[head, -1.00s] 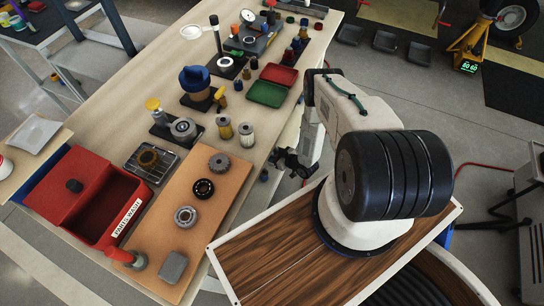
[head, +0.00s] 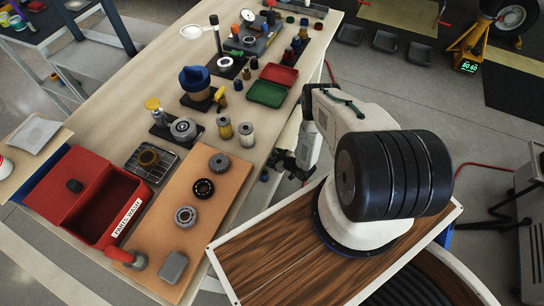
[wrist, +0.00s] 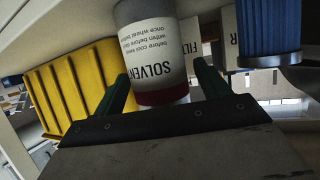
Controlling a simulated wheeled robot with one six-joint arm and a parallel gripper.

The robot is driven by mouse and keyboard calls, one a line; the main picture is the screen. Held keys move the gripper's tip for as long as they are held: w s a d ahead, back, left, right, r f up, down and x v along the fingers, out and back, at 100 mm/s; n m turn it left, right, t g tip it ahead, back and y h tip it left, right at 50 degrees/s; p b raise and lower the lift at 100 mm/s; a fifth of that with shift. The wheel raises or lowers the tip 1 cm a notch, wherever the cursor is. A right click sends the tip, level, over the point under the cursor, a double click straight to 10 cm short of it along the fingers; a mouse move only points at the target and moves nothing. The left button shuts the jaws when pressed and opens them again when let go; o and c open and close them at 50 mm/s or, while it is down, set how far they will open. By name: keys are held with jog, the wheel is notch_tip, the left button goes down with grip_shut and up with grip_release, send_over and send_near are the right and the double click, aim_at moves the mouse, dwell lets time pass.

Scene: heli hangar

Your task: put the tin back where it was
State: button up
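The tin is a pale can with dark "SOLVEN…" lettering and a dark red band (wrist: 155,55). It shows upside down and slightly tilted in the wrist view, between the two dark green fingers of my gripper (wrist: 163,82). The fingers stand apart. The left one is close to the tin's side, and a narrow gap shows at the right one. In the head view my gripper (head: 284,162) is beside the workbench's right edge, and I cannot make out the tin there. The tin's far end is cut off by the frame.
In the wrist view a yellow ribbed object (wrist: 70,85) is left of the tin and a blue pleated filter (wrist: 268,35) is right. Pale boxes lettered "FILT…" (wrist: 195,35) stand behind. The workbench (head: 125,85) carries many parts, a red parts-wash tub (head: 120,209) and trays.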

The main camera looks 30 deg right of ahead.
jog(key=shift+r, duration=0.2)
jog(key=v, duration=1.2)
jog(key=shift+s, duration=0.1)
